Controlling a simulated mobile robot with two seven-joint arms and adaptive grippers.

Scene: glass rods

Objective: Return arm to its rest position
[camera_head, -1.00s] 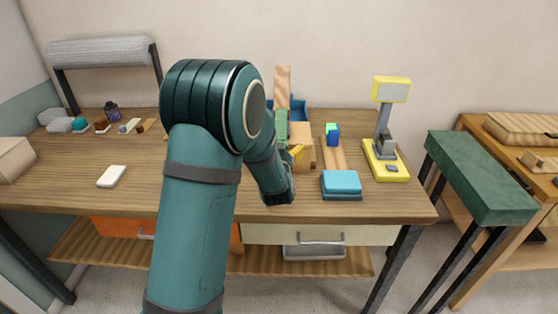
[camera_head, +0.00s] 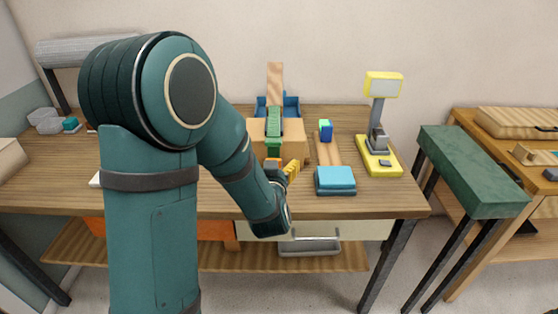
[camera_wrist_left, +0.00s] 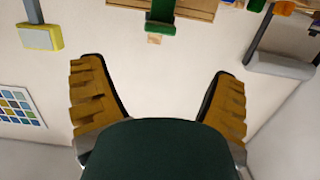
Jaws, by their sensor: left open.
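My left arm (camera_head: 155,200) rises large across the left half of the head view, with its forearm bending down to the right. My left gripper (camera_head: 283,168) shows partly past the forearm, its orange-yellow fingers in front of a wooden box. In the left wrist view the gripper (camera_wrist_left: 158,75) is open, its two ridged fingers wide apart with nothing between them but pale wall behind. My right gripper is in neither view.
The wooden workbench (camera_head: 380,203) holds a wooden box with a green piece (camera_head: 273,135), a blue-green block (camera_head: 326,130), a teal box (camera_head: 335,180) and a yellow-based instrument (camera_head: 378,155). A green-topped stand (camera_head: 470,165) is at right. My arm hides much of the bench's left side.

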